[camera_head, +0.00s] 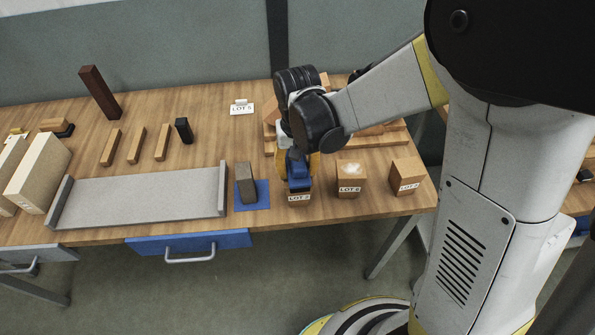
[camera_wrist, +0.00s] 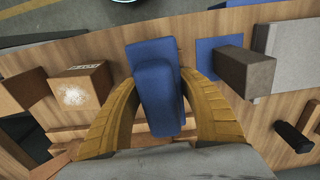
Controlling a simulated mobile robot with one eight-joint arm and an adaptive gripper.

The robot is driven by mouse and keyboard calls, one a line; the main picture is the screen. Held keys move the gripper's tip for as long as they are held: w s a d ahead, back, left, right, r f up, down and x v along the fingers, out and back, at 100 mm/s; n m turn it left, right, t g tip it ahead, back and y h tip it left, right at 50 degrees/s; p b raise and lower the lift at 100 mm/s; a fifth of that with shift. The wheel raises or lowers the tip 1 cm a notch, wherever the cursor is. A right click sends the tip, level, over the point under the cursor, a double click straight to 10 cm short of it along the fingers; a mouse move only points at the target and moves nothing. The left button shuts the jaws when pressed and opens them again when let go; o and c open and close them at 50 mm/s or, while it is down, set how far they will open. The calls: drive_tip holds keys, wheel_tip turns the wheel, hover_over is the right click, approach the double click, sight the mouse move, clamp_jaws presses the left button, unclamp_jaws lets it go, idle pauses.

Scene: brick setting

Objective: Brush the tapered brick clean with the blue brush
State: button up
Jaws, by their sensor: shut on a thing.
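My gripper (camera_wrist: 158,110) is shut on the blue brush (camera_wrist: 155,85), with a yellow finger on each side of it. In the head view, the brush (camera_head: 299,170) is over a brown labelled block (camera_head: 299,195) near the table's front edge; the brush hides most of that block, and I cannot tell whether they touch. To its right stands a brown block with a white dusty patch on top (camera_head: 350,176), also in the wrist view (camera_wrist: 78,88). A plain brown block (camera_head: 406,175) stands farther right. I cannot tell for sure which block is the tapered brick.
A dark grey-brown brick (camera_head: 245,184) stands on a blue mat (camera_head: 262,192), left of my gripper. Beside it is a long grey tray (camera_head: 140,198). Stacked wooden pieces (camera_head: 375,139) lie behind the labelled blocks.

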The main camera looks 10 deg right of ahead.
drive_tip(key=shift+w, duration=0.45)
wheel_tip(320, 180, up, 4)
drive_tip(key=shift+w+f+p, duration=0.1)
drive_tip(key=shift+w+p, duration=0.05)
drive_tip(key=shift+p, duration=0.9)
drive_tip(key=shift+w+r+p, duration=0.2)
drive_tip(key=shift+r+p, duration=0.35)
drive_tip(key=shift+r, duration=0.1)
drive_tip(key=shift+s+r+p, duration=0.1)
drive_tip(key=shift+r+p, duration=1)
drive_tip(key=shift+r, duration=0.5)
